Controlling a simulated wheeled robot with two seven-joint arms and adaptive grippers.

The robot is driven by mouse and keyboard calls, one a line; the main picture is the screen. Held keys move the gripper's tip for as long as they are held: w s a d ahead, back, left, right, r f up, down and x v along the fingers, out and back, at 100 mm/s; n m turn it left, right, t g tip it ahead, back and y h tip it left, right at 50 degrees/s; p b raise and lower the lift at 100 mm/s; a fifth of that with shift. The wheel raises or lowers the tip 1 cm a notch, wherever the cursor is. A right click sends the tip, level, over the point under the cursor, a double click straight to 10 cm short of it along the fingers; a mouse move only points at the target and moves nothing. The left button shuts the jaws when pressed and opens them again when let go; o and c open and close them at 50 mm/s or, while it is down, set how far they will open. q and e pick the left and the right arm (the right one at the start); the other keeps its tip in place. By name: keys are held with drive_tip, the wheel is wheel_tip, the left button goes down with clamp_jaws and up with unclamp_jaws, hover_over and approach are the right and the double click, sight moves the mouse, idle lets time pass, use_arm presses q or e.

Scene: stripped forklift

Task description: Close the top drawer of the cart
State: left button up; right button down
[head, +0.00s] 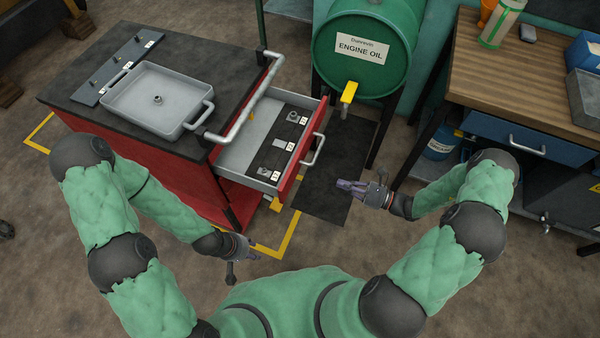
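The red cart (178,182) with a dark top stands at the upper left. Its top drawer (304,158) is pulled out to the right, and the parts inside with their white labels show. The drawer's grey handle (316,150) is on its red front face. My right gripper (352,187) is to the right of and below the drawer front, apart from the handle, pointing left toward it. Its fingers look close together, but their gap is unclear. My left gripper (250,256) is low, below the cart's near corner, touching nothing visible. Its fingers are too small to read.
A grey tray (150,74) and a labelled strip (118,66) lie on the cart top. The cart's push bar (247,106) rises by the drawer. A green engine oil drum (364,72) stands behind. A workbench (520,60) is at right. A dark mat (330,190) lies between.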

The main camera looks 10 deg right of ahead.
sight(242, 153)
drive_tip(key=b+x, duration=0.3)
drive_tip(key=x, duration=1)
drive_tip(key=shift+w+a, duration=0.2)
drive_tip(key=shift+a, duration=0.1)
drive_tip(key=shift+w+a, duration=0.35)
drive_tip(key=shift+a, duration=0.25)
drive_tip(key=b+x, duration=0.1)
drive_tip(key=x, duration=2)
drive_tip(key=shift+w+a+f+b, duration=0.1)
drive_tip(key=shift+w+a+b, duration=0.2)
drive_tip(key=shift+b, duration=0.1)
drive_tip(key=shift+w+a, duration=0.35)
drive_tip(key=shift+a, duration=0.15)
drive_tip(key=shift+r, duration=0.2)
drive_tip(key=shift+w, duration=0.1)
